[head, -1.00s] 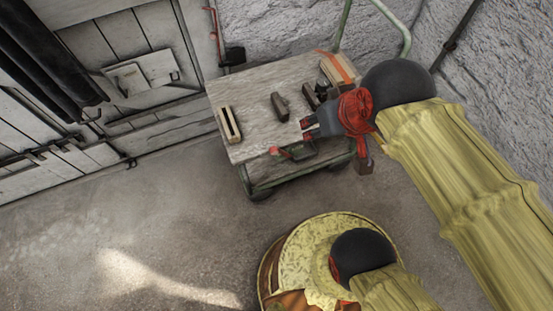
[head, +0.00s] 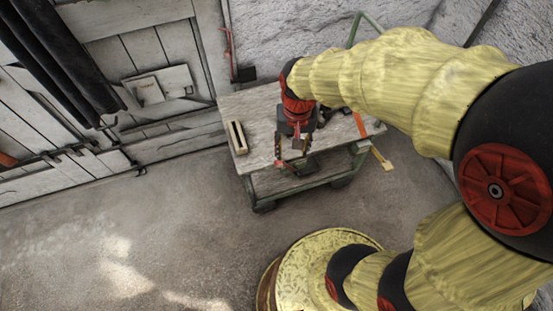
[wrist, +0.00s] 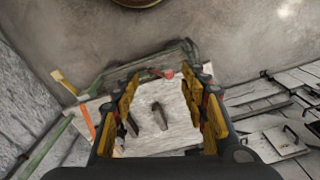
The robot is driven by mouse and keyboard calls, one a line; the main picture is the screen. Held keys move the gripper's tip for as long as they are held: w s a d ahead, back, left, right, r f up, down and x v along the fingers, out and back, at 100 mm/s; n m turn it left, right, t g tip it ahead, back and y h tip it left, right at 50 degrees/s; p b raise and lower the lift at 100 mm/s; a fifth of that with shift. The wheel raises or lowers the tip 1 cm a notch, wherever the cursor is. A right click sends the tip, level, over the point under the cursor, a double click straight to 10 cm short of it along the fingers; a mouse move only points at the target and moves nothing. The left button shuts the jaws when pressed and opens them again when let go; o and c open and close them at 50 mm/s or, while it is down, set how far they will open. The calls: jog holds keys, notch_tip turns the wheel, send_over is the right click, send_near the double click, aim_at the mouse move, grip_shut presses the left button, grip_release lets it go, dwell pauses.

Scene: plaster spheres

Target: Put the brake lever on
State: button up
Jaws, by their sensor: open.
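The brake lever (wrist: 168,74) is a small red handle at the edge of a wooden-topped trolley (head: 258,103) with a green frame. In the wrist view it lies between and just beyond my fingertips, apart from them. My gripper (head: 291,152) is open and empty, pointing down over the trolley's near edge. Its two yellow-and-black fingers (wrist: 165,84) spread on either side of the trolley top in the wrist view. In the head view, my gripper and wrist hide part of the top, and I cannot clearly separate the lever from the fingers.
A slotted wooden block (head: 237,138) lies at the left of the top. A dark tool (wrist: 160,116) lies below my gripper. An orange strip (head: 360,125) and a pale wooden piece (head: 381,158) are at the right. A plank door (head: 165,90) stands left; the floor before the trolley is clear.

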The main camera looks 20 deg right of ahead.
jog(key=w+f+m+g+p, duration=0.1)
jog(key=w+f+m, duration=0.2)
jog(key=f, duration=0.4)
jog(key=w+f+m+g+p, duration=0.1)
jog(key=w+f+m, duration=0.3)
jog(key=f, duration=0.3)
jog(key=m+t, duration=0.1)
jog(key=m, duration=0.6)
send_over(278, 162)
jog(key=f, duration=0.5)
jog(key=shift+s+f, duration=0.2)
jog(key=shift+f, duration=0.1)
jog(key=shift+w+f+m, duration=0.1)
jog(key=shift+w+m, duration=0.2)
jog(key=shift+w, duration=0.05)
notch_tip(278, 162, down, 8)
jog(key=shift+r+b, duration=0.15)
jog(key=shift+b, duration=1.05)
jog(key=shift+c, duration=1.2)
jog(key=shift+s, duration=0.15)
grip_shut()
